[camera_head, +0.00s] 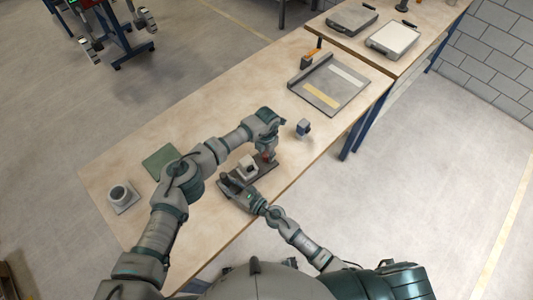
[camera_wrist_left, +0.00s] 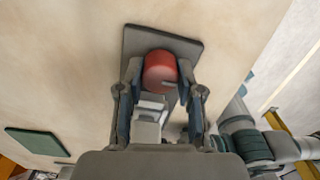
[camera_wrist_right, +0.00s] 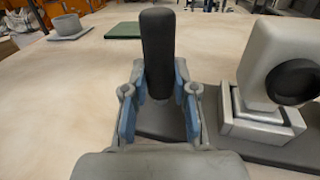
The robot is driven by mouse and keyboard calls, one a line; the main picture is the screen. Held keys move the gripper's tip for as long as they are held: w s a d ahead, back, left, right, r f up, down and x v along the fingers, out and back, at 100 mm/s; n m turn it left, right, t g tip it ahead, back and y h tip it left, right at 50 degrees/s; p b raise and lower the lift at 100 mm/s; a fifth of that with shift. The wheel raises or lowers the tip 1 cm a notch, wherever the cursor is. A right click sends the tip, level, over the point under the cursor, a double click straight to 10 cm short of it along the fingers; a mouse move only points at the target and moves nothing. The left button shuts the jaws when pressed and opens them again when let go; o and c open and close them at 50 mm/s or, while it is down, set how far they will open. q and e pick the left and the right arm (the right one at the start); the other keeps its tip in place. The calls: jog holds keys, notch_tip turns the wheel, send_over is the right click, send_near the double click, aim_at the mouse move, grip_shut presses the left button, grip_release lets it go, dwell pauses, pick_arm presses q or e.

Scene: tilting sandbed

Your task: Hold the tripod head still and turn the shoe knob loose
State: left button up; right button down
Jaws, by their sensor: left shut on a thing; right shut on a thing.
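The grey tripod head (camera_head: 246,169) stands on a dark base plate (camera_head: 262,174) on the bench. In the right wrist view its body (camera_wrist_right: 275,62) shows at the right, with a round black knob (camera_wrist_right: 293,82) on its side. My left gripper (camera_head: 266,157) reaches down at its right end. In the left wrist view that gripper (camera_wrist_left: 160,90) is shut on a red knob (camera_wrist_left: 160,68). My right gripper (camera_head: 228,183) is at the left end. In the right wrist view it (camera_wrist_right: 159,95) is shut around an upright black handle (camera_wrist_right: 158,45). The handle's lower end is partly hidden by the fingers.
A small blue-grey block (camera_head: 303,128) stands right of the left gripper. A grey tray (camera_head: 318,100) lies farther back. A green mat (camera_head: 158,160) and a grey cup (camera_head: 120,194) are on the left. Two cases (camera_head: 392,41) lie on the far table. The bench's right edge is close.

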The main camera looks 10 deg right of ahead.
aim_at(267, 153)
jog(key=shift+f, duration=0.1)
pick_arm(q)
jog(key=o, duration=1.2)
notch_tip(267, 153, up, 12)
jog(key=shift+f, duration=0.1)
jog(key=shift+w+d, duration=0.1)
pick_arm(e)
jog(key=c, duration=0.8)
grip_release()
